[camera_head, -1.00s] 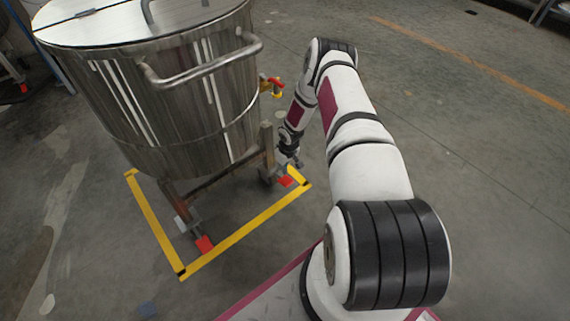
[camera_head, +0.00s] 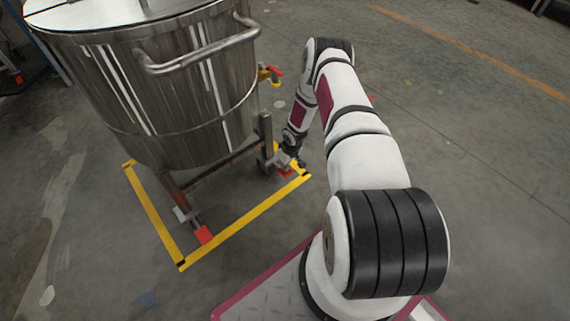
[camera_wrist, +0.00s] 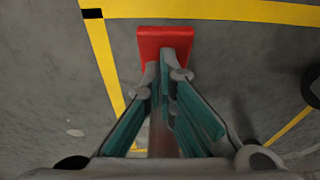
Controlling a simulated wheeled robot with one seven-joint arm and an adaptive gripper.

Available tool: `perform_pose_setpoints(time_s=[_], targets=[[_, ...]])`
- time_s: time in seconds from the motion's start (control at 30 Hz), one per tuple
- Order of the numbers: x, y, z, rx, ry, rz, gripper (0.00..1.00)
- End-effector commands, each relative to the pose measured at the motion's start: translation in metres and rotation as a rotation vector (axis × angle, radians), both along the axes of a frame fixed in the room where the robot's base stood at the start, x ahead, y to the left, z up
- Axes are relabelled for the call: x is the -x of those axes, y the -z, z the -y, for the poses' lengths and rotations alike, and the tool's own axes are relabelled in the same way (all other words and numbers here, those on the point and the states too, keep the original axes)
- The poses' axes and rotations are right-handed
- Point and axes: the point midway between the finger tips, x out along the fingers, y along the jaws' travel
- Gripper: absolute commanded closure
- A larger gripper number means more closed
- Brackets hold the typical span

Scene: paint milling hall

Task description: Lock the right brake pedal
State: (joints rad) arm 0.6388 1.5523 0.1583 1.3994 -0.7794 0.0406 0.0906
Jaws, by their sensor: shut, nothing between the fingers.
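The right brake pedal (camera_head: 286,173) is a small red plate low at the right foot of the steel vat (camera_head: 180,90), partly hidden by my gripper (camera_head: 297,163) in the head view. In the wrist view the red pedal (camera_wrist: 165,38) is at the top middle, beside the yellow floor tape. My gripper (camera_wrist: 166,70) is shut and empty, with its teal-padded fingers pointing at the pedal. The fingertips overlap its near edge in the picture; I cannot tell whether they touch it.
A second red pedal (camera_head: 204,235) is at the vat's front left foot. Yellow tape (camera_head: 245,224) frames the vat on the floor. A valve with a red and yellow handle (camera_head: 270,74) sticks out of the vat's right side. The floor on the right is clear.

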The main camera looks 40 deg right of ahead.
Motion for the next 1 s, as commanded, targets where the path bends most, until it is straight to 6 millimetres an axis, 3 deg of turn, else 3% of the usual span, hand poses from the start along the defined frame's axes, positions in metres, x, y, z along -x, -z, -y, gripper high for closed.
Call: perform_pose_setpoints(time_s=[0.47,0.63,1.0], targets=[[0.008,0.010,-0.001,-0.005,0.000,0.094,1.00],[0.013,0.020,-0.001,-0.008,0.000,0.184,1.00],[0.019,0.044,0.001,-0.008,0.001,0.185,1.00]])
